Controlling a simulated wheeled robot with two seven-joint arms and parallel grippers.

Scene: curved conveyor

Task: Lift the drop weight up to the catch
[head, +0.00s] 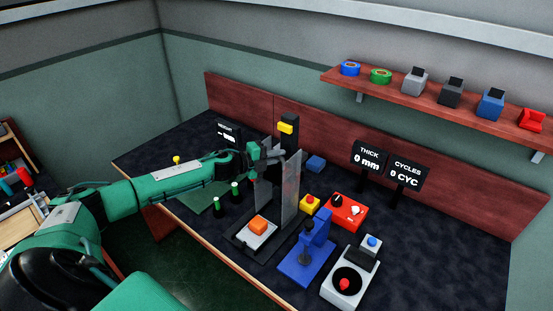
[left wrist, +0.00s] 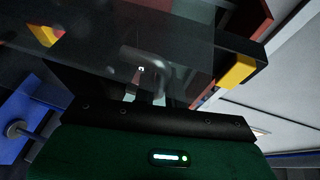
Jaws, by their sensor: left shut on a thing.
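The drop tower (head: 292,192) stands mid-table with clear side panels and a dark upright. A yellow catch (head: 286,128) sits near its top; a yellow part also shows in the left wrist view (left wrist: 238,72). My left gripper (head: 268,158) is at the tower's upper part, a little below the catch. It is shut on what looks like the grey handle (left wrist: 150,68) of the drop weight. The weight's body is mostly hidden by the gripper and dark tower parts. My right gripper is not in view.
A yellow button box (head: 309,204), red control box (head: 344,211), blue press (head: 308,252) and grey device (head: 347,284) stand to the right. Displays (head: 404,174) stand behind. A shelf (head: 440,98) hangs above.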

